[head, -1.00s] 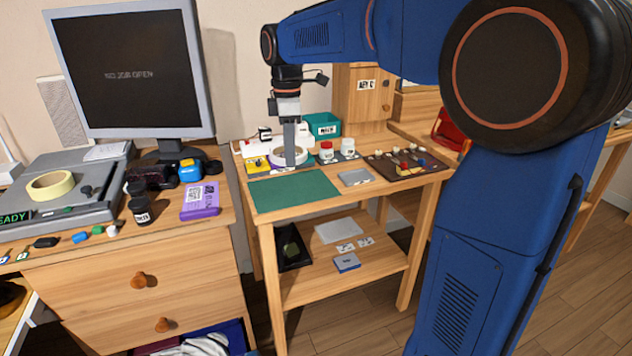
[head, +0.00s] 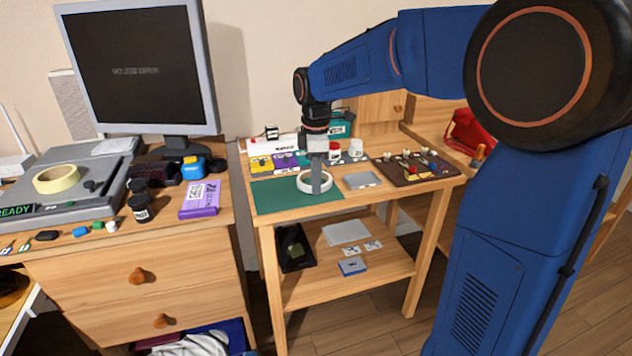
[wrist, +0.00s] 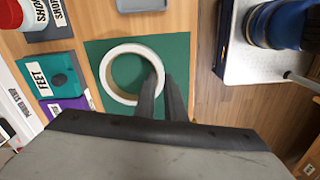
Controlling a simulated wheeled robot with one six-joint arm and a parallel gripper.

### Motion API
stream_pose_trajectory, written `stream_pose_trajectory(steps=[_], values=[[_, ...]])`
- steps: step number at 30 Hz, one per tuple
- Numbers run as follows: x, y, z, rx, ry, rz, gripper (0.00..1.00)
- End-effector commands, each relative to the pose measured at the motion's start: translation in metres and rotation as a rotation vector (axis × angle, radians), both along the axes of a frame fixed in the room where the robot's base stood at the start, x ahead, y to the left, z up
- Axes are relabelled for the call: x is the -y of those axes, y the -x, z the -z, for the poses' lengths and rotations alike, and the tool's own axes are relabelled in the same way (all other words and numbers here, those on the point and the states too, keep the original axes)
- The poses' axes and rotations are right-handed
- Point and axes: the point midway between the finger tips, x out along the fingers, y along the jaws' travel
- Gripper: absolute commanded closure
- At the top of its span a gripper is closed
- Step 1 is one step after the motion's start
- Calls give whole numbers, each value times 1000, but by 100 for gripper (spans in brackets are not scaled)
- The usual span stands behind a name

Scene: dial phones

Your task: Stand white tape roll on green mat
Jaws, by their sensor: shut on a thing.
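The white tape roll (head: 302,187) is a wide ring, held flat, its axis roughly upright, over the right part of the green mat (head: 270,197). My gripper (head: 317,190) points down and is shut on one side of the ring's wall. In the wrist view the roll (wrist: 106,82) shows as a full ring over the mat (wrist: 178,50), with the fingers (wrist: 164,95) at its lower right side. I cannot tell whether the roll touches the mat.
A grey box (head: 362,180) stands right of the mat, and a dark tray (head: 405,172) of small items is further right. Behind the mat are yellow and purple pads (head: 286,160) and jars (head: 355,147). The mat's left part is bare.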

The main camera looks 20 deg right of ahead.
Motion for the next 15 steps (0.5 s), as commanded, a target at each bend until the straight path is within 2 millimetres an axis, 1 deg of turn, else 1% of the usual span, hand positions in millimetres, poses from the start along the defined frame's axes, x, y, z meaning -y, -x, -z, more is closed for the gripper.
stream_pose_trajectory(steps=[5,6,7,8,15], values=[[0,0,2,0,0,0,100],[0,0,2,0,0,0,83],[0,0,2,0,0,0,76],[0,0,2,0,0,0,71],[0,0,2,0,0,0,71]])
